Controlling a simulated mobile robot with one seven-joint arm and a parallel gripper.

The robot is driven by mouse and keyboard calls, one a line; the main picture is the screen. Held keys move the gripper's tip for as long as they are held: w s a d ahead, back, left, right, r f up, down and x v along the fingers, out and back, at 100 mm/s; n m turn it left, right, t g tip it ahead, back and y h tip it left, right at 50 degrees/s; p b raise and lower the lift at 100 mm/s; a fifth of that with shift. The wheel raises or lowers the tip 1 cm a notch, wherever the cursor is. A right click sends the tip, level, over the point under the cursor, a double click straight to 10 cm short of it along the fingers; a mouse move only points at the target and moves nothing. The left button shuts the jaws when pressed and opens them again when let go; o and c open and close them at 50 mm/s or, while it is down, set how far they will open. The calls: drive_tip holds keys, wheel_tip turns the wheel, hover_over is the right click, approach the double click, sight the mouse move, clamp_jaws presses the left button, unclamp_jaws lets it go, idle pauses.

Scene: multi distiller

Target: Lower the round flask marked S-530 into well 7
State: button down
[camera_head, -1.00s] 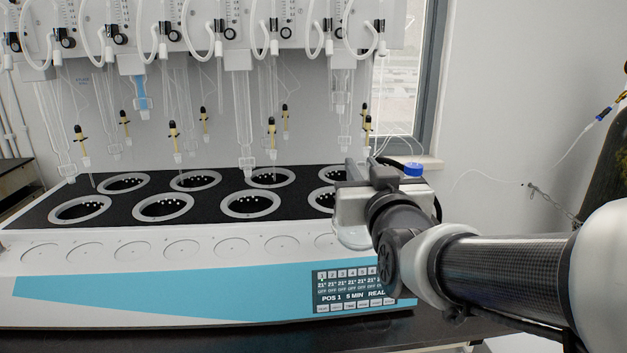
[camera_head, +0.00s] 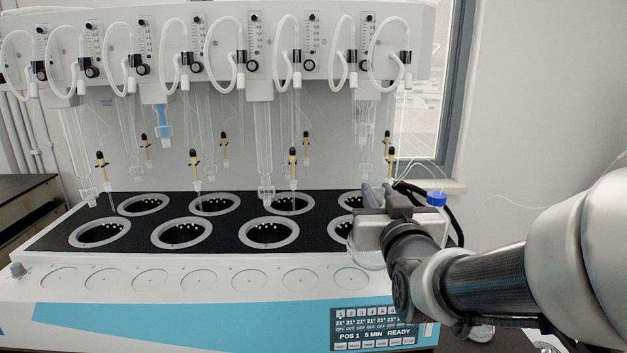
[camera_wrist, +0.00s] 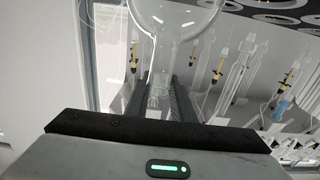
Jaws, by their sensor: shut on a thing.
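My gripper (camera_wrist: 162,95) is shut on a clear round flask (camera_wrist: 172,20). In the wrist view its fingers close on the flask's neck, and the round body lies at the top edge, partly cut off. In the head view the flask (camera_head: 367,260) is mostly hidden behind my gripper (camera_head: 378,205), at the right end of the distiller (camera_head: 185,285). The wells are ringed openings in two rows in the black top; the front row includes one well (camera_head: 268,233) left of my gripper. Wells at the right end are partly hidden by my gripper. The S-530 mark and well numbers are not readable.
Glass tubes (camera_head: 264,150) and yellow-and-black droppers (camera_head: 292,165) hang over the wells. White hoses (camera_head: 225,60) loop above them. A blue-capped item (camera_head: 436,200) stands behind my gripper. A control panel (camera_head: 375,328) is on the front. Free wall space lies to the right.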

drive_tip(key=w+p, duration=0.4)
drive_tip(key=w, duration=1.3)
wheel_tip(320, 180, down, 8)
drive_tip(key=b, duration=0.8)
drive_tip(key=shift+r+b, duration=0.15)
drive_tip(key=shift+b, duration=0.25)
drive_tip(key=shift+f+b, duration=0.6)
drive_tip(key=shift+b, duration=0.5)
drive_tip(key=c, duration=1.4)
unclamp_jaws()
drive_tip(key=shift+c, duration=0.2)
drive_tip(key=shift+f, duration=0.1)
drive_tip(key=shift+s, duration=0.1)
